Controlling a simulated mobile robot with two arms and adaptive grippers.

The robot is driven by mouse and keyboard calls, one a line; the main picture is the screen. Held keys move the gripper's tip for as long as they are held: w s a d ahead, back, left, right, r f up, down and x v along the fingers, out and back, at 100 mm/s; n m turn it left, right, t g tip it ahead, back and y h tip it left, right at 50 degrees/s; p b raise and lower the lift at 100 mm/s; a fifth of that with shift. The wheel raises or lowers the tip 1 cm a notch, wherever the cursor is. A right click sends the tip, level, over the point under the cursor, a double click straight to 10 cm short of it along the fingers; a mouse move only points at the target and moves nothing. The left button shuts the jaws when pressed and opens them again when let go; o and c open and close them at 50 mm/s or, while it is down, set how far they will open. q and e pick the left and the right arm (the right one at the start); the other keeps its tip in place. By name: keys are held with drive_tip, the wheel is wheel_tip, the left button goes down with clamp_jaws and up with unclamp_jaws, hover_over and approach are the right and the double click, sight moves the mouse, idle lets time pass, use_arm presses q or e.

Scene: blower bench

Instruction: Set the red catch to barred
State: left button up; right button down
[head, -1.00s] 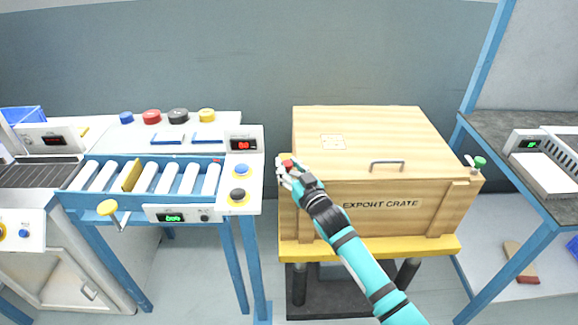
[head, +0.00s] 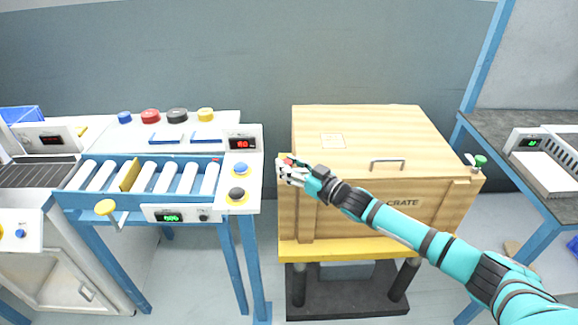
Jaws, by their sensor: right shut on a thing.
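The red catch (head: 287,157) is at the upper left front corner of the wooden export crate (head: 330,200). Only a small bit of its red knob shows. My right gripper (head: 286,167) is shut on the red catch, and its fingers hide most of it, so its setting cannot be read. My right arm reaches in from the lower right across the crate's front. My left gripper is not in view.
A green catch (head: 480,161) is at the crate's right front corner. A handle (head: 387,163) sits on the lid edge. The crate stands on a yellow-edged cart (head: 330,250). A blue roller bench (head: 150,165) with buttons stands close at left.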

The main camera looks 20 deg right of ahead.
drive_tip(key=shift+a+r, duration=0.1)
drive_tip(key=c, duration=1)
unclamp_jaws()
drive_tip(key=shift+o, duration=0.2)
drive_tip(key=shift+s+d, duration=0.1)
drive_tip(key=shift+d, duration=0.1)
drive_tip(key=shift+s+d, duration=0.15)
drive_tip(key=shift+s, duration=0.1)
drive_tip(key=v, duration=1.1)
drive_tip(key=shift+s, duration=0.15)
